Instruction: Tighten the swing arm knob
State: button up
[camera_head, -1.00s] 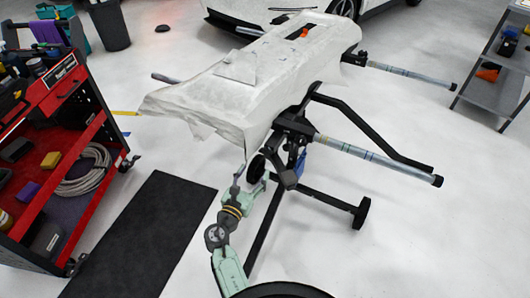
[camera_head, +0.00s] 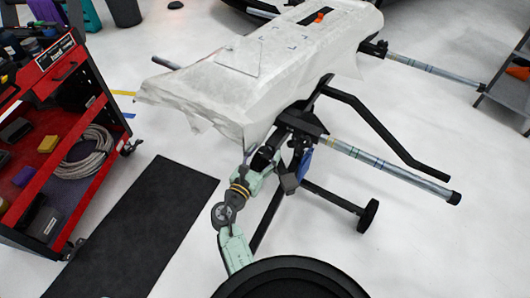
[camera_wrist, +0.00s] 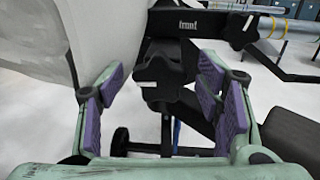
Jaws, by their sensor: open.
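The black lobed swing arm knob (camera_wrist: 160,76) shows in the wrist view. It sits below a black bracket marked "front" (camera_wrist: 190,25) on the stand. My gripper (camera_wrist: 162,82) is open, its purple-padded fingers left and right of the knob in the picture, with gaps on both sides. I cannot tell how deep the knob lies between the fingertips. In the head view my gripper (camera_head: 262,160) is at the stand's near end, under the draped white cover (camera_head: 215,85); the knob is hard to make out there.
The black stand (camera_head: 335,203) has legs and wheels on the floor. In the wrist view, the white cover (camera_wrist: 30,40) hangs close on the left.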

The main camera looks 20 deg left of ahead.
jog(key=shift+c, duration=0.4)
jog(key=c, duration=1)
jog(key=shift+f+m+b, duration=0.25)
jog(key=shift+m+b, duration=0.75)
jog(key=shift+b, duration=0.05)
jog(key=shift+c, duration=0.3)
jog(key=shift+r+m, duration=0.3)
jog(key=shift+m, duration=0.3)
jog(key=o, duration=1.1)
jog(key=shift+o, duration=0.2)
